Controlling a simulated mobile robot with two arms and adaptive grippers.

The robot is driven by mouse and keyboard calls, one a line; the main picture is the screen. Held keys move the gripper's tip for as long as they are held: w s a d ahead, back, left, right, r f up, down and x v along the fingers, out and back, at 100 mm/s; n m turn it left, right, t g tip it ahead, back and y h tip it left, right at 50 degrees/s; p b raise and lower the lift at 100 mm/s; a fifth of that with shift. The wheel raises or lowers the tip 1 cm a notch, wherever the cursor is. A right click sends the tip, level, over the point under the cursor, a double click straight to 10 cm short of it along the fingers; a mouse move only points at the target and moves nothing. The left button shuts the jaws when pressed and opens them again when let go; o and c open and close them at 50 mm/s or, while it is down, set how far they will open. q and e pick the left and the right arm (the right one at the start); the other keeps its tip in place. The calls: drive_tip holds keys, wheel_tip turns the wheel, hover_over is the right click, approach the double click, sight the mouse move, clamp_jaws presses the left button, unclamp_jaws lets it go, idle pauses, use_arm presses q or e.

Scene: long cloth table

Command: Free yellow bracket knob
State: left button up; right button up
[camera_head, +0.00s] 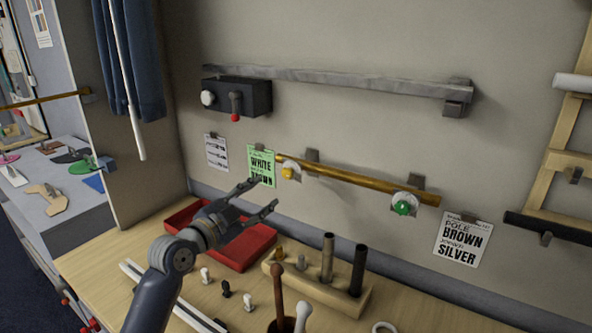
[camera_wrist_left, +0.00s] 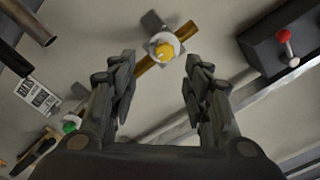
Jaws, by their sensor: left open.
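The yellow knob (camera_head: 289,172) sits on a white ring-shaped bracket at the left end of a brown pole (camera_head: 350,179) on the wall. In the left wrist view the yellow knob (camera_wrist_left: 165,51) shows beyond the fingertips, near the middle of the gap. My left gripper (camera_head: 268,195) is open and empty, a little below and left of the knob, apart from it. It also shows in the left wrist view (camera_wrist_left: 160,85). A green knob (camera_head: 403,207) sits on the pole's right bracket. My right gripper is not in view.
A silver rail (camera_head: 340,82) with a dark box (camera_head: 240,97) runs above. A red tray (camera_head: 225,245) and a wooden block with upright posts (camera_head: 318,287) stand on the table below. Paper signs (camera_head: 463,240) hang beside the pole. The wall between pole and rail is clear.

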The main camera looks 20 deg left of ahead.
sight(285, 175)
use_arm(q)
drive_tip(key=w+p, duration=0.1)
drive_tip(key=w, duration=0.2)
drive_tip(key=w+p, duration=0.1)
drive_tip(key=w, duration=0.2)
drive_tip(key=w+d+p, duration=0.1)
drive_tip(key=w, duration=0.2)
drive_tip(key=shift+w+r, duration=0.25)
drive_tip(key=shift+r, duration=0.15)
drive_tip(key=shift+w+d+p, duration=0.1)
drive_tip(key=shift+w+p, duration=0.3)
drive_tip(key=shift+w, duration=0.15)
drive_tip(key=shift+w+d, duration=0.1)
drive_tip(key=shift+w, duration=0.1)
drive_tip(key=shift+f, duration=0.1)
drive_tip(key=shift+c, duration=0.7)
clamp_jaws()
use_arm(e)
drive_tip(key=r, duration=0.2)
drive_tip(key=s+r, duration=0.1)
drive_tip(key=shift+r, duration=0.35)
